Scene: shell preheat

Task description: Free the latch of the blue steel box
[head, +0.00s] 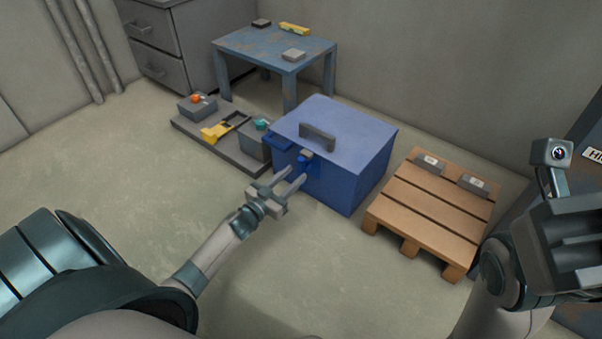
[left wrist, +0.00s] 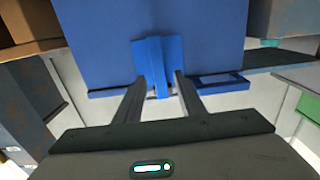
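The blue steel box (head: 352,165) stands on the floor in the middle of the head view, lid down, with a grey handle (head: 318,136) on top. Its blue latch (head: 304,160) is on the front face. My left gripper (head: 292,178) is just in front of that face, fingers pointing at the latch. In the left wrist view the latch (left wrist: 154,62) lies ahead between the two spread fingertips (left wrist: 160,80), with a gap showing beside it. Whether they touch it is unclear. My right gripper (head: 580,235) is at the right edge, far from the box; its fingers are not clear.
A wooden pallet (head: 425,208) with two small grey blocks lies right of the box. A grey platform (head: 205,143) with yellow and orange-topped parts is close on the left. A blue table (head: 265,45) stands behind. The floor in front is clear.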

